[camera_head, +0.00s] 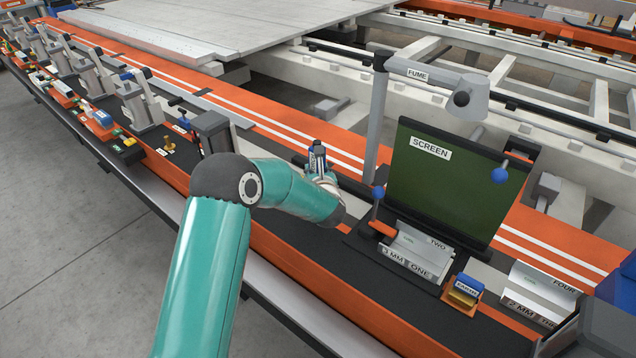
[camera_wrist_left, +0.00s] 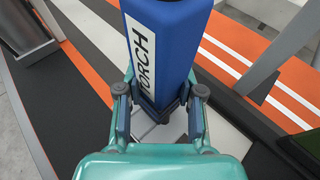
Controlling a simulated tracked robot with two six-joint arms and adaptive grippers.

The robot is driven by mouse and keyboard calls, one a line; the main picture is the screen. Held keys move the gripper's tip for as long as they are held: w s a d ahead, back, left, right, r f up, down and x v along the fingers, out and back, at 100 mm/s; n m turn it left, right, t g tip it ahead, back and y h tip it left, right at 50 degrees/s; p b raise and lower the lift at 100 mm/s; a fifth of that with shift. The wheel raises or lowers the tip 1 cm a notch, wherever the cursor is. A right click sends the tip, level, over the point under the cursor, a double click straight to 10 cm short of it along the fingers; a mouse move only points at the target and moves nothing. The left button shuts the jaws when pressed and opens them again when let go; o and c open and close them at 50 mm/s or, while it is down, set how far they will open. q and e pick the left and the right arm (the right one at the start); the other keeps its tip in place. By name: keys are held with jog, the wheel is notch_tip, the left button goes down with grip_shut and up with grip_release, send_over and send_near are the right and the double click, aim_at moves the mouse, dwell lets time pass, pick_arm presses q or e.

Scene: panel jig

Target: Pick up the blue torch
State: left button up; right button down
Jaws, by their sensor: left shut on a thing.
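The blue torch (camera_head: 317,158) stands roughly upright at the end of my left arm in the head view, beyond the teal forearm. My left gripper (camera_head: 323,181) is shut on it, and the arm hides much of the fingers. In the left wrist view the torch (camera_wrist_left: 172,45) fills the upper middle, with a white label reading TORCH. The fingers of my left gripper (camera_wrist_left: 160,100) press on both sides of its lower part. I cannot tell whether the torch's lower end touches the bench. My right gripper is not in view.
A dark green screen (camera_head: 447,185) and a grey fume arm (camera_head: 378,110) stand right of the torch. Several clamps (camera_head: 137,103) line the bench at left. Black bench surface (camera_head: 330,240) lies clear nearby.

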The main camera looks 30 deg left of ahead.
pick_arm(q)
jog(key=shift+r, duration=0.2)
jog(key=shift+r, duration=0.55)
notch_tip(320, 180, up, 27)
jog(key=p, duration=0.7)
dwell(0.5)
